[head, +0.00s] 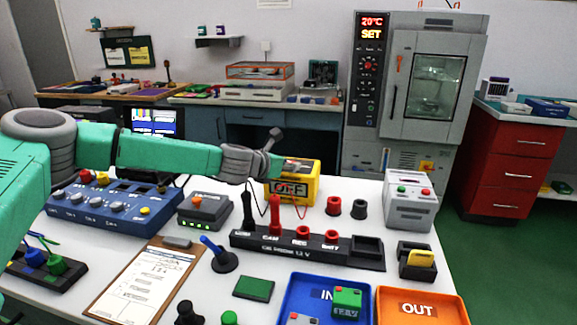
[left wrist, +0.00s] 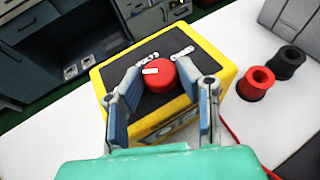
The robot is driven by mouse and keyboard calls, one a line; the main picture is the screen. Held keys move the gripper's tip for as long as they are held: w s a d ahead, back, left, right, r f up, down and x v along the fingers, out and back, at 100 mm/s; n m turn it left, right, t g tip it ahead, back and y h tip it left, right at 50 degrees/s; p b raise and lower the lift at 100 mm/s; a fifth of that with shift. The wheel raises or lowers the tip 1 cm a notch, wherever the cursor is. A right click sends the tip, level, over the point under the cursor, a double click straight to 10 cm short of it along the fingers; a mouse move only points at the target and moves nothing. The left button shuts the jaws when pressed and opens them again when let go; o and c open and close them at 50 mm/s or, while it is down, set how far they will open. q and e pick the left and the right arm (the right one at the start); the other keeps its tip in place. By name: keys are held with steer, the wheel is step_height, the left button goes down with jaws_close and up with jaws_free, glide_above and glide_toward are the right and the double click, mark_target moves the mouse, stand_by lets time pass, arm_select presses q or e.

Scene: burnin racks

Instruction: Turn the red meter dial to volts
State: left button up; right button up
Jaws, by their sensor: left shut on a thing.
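The yellow meter (head: 304,191) stands on the white table, and its front display reads OFF in the head view. In the left wrist view the meter (left wrist: 222,68) shows a dark top with a round red dial (left wrist: 177,78). The dial's white mark lies on its left side, towards a label at the upper left that seems to read VOLTS; another label sits at the upper right. My left gripper (head: 279,167) is above the meter. My right gripper is not in view.
A black probe stand (head: 310,252) with red and black probes is in front of the meter. Red and black sockets (head: 334,206) and a white box (head: 409,204) are to its right. A blue panel (head: 105,206), a clipboard (head: 150,283) and IN and OUT trays (head: 460,308) also occupy the table.

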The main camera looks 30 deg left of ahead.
arm_select(q)
steer(key=shift+a, duration=0.2)
steer(key=shift+w+a+r+m+g+h, duration=0.1)
steer(key=shift+m+g+h, duration=0.05)
steer(key=shift+m+h, duration=0.45)
steer(key=shift+a+m+g+h, duration=0.1)
steer(key=shift+m+g+h, duration=0.05)
steer(key=shift+m+h, duration=0.4)
steer(key=m+h, duration=0.1)
steer(key=m+g+h+p, duration=0.1)
steer(key=shift+w+a+m+h+p, duration=0.1)
steer(key=shift+w+m+h+p, duration=0.05)
steer(key=shift+m+h+p, duration=0.2)
steer(key=shift+m+g+h, duration=0.9)
steer(key=shift+g+h, duration=0.1)
steer(key=shift+w+a+m+g+h, duration=0.15)
steer(key=shift+m+g+h, duration=0.15)
steer(key=shift+m, duration=0.2)
steer(key=shift+f+m+g+h+b, duration=0.25)
steer(key=shift+m+g+h+b, duration=0.25)
steer(key=shift+m+g+b, duration=0.35)
steer(key=m+g+h+b, duration=0.1)
steer(key=b, duration=0.1)
steer(key=shift+b, duration=0.3)
steer(key=shift+w+r+m+g+b, duration=0.1)
steer(key=shift+r+m+g+b, duration=0.1)
steer(key=shift+m+g+b, duration=0.3)
steer(key=shift+r+h, duration=0.1)
steer(key=shift+h, duration=0.2)
